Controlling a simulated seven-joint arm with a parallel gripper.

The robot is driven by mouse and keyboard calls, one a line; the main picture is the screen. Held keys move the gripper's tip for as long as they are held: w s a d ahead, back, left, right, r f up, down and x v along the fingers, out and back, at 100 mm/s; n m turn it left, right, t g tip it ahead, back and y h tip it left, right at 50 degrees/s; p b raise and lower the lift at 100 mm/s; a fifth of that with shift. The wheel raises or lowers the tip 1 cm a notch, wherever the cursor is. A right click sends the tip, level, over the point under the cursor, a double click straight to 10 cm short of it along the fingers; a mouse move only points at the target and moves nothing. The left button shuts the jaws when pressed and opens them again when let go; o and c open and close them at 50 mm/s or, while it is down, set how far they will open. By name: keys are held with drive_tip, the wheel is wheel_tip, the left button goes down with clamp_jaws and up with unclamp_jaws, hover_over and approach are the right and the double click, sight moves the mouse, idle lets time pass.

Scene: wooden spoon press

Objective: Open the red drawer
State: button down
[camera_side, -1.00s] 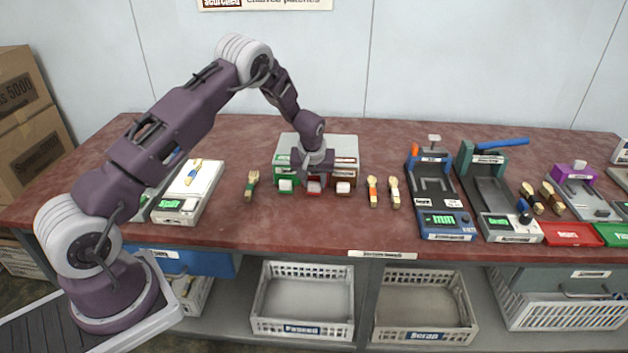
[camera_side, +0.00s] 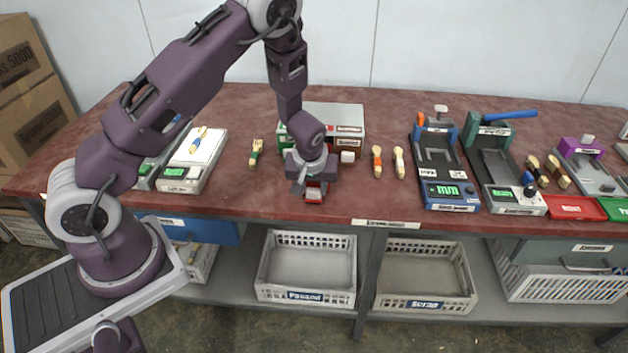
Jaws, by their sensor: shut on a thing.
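A small cabinet (camera_side: 340,116) with a pale top stands on the bench, with green, red and brown drawers. My gripper (camera_side: 311,188) is in front of it, near the bench's front edge, shut on the handle of the red drawer (camera_side: 314,195). The red drawer stands pulled out from the cabinet front. My wrist and fingers hide most of it, so how far it extends is hard to tell. The brown drawer with its white knob (camera_side: 347,157) is in line with the cabinet front. The green drawer (camera_side: 285,142) is partly hidden behind my wrist.
Wooden spoons lie on both sides, one at the left (camera_side: 255,152) and two at the right (camera_side: 377,161). A scale (camera_side: 193,160) stands further left. A blue press (camera_side: 445,165) and a green press (camera_side: 495,165) stand at the right. White crates (camera_side: 307,295) sit below the bench.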

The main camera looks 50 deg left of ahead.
drive_tip(key=c, duration=1)
unclamp_jaws()
drive_tip(key=shift+o, duration=0.2)
drive_tip(key=v, duration=0.7)
drive_tip(key=shift+r, duration=0.15)
